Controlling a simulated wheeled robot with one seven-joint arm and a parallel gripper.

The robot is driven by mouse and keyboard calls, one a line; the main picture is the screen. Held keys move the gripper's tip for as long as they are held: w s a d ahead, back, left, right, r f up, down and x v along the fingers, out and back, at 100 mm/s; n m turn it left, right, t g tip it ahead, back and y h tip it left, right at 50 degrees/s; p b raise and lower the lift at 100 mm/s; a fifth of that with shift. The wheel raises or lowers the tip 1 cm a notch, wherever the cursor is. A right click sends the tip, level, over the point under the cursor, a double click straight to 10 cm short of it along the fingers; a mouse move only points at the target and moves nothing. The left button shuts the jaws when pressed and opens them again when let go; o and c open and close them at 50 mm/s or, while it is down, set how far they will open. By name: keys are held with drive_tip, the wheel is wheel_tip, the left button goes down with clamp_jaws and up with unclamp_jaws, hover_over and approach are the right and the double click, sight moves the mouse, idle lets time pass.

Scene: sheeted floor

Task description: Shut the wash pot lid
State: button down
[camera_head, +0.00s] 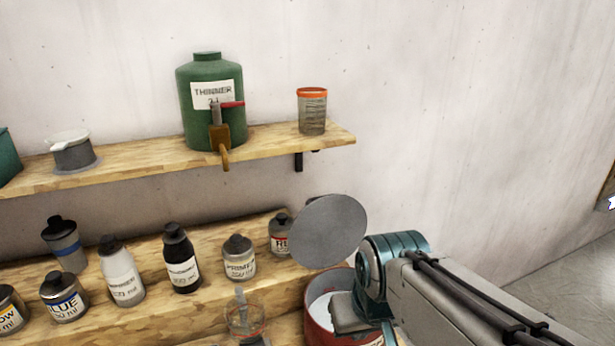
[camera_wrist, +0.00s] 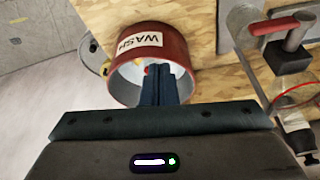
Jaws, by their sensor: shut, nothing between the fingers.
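The wash pot (camera_head: 318,327) is a red can with a pale inside, at the bottom of the head view, partly hidden by my arm. Its lid (camera_head: 328,231) is a round grey disc standing up, tilted, above the pot's back side; the pot is open. In the wrist view the red pot (camera_wrist: 172,46) shows its WASH label and open mouth. My gripper (camera_head: 347,313) is at the pot's mouth in the head view. In the wrist view its shut fingers (camera_wrist: 158,70) overlap the opening, empty. I cannot tell how deep they reach. The lid is not clear in the wrist view.
Several bottles stand left of the pot, including a PRIMER bottle (camera_head: 238,258). A clear cup (camera_head: 246,320) stands close to the pot's left. The upper shelf (camera_head: 130,155) holds a green thinner jug (camera_head: 209,110) and an orange-rimmed jar (camera_head: 312,112). Space right of the shelf is free.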

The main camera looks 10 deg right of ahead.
drive_tip(key=w+a+r+n+t, duration=0.1)
drive_tip(key=w+r, duration=0.5)
drive_tip(key=w, duration=0.4)
drive_tip(key=w+r+y, duration=0.1)
drive_tip(key=w+r, duration=0.5)
drive_tip(key=w, duration=0.4)
drive_tip(key=w+a+r+n+t, duration=0.1)
drive_tip(key=w+r, duration=0.5)
drive_tip(key=w, duration=0.4)
drive_tip(key=d+p+x, duration=0.1)
drive_tip(key=p+x, duration=0.2)
drive_tip(key=x, duration=0.6)
drive_tip(key=shift+s+d+f, duration=0.1)
drive_tip(key=shift+s+f, duration=0.15)
drive_tip(key=shift+s, duration=0.7)
drive_tip(key=shift+s+f, duration=0.25)
drive_tip(key=shift+s, duration=0.75)
